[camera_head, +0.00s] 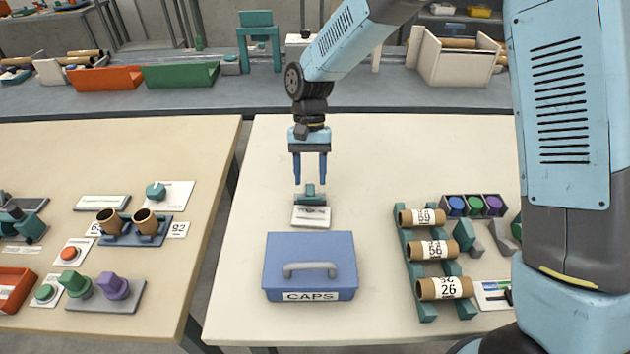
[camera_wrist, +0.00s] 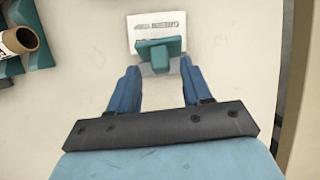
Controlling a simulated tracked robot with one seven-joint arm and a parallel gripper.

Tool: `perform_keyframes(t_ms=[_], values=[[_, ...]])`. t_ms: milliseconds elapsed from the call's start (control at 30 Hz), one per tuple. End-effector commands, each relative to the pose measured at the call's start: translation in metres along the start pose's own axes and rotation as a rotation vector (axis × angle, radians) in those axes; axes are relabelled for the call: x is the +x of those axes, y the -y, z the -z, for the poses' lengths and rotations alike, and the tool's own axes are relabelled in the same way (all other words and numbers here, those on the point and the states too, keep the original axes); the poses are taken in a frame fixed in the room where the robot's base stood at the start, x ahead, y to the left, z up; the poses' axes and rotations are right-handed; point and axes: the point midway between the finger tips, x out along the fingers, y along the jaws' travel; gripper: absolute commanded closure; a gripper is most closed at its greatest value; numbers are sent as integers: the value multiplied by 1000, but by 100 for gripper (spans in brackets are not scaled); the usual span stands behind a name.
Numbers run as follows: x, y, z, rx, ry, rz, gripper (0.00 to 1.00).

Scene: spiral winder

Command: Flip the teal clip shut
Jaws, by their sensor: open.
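The teal clip (camera_head: 310,196) stands on the table just behind a white printed card (camera_head: 311,217). In the wrist view the clip (camera_wrist: 158,50) lies just beyond my fingertips, with the card (camera_wrist: 157,22) past it. My gripper (camera_head: 310,182) points down above the clip, its two blue fingers apart and empty. In the wrist view the gripper (camera_wrist: 160,78) has the clip centred between its finger lines. Whether the fingers touch the clip, and how far its flap is raised, I cannot tell.
A blue CAPS box (camera_head: 310,265) stands in front of the card. To the right, a teal rack (camera_head: 414,277) holds numbered cardboard tubes (camera_head: 433,250), near a tray of coloured caps (camera_head: 473,206). The table behind the clip is clear. A gap separates the left table (camera_head: 170,140).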

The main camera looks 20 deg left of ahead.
Motion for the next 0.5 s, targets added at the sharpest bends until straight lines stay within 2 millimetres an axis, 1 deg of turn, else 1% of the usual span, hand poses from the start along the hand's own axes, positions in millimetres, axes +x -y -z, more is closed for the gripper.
perform_keyframes(t_ms=[33,200,500], values=[[6,0,0,0,2,-1,51],[18,0,0,0,0,0,51],[20,0,0,1,-1,1,51]])
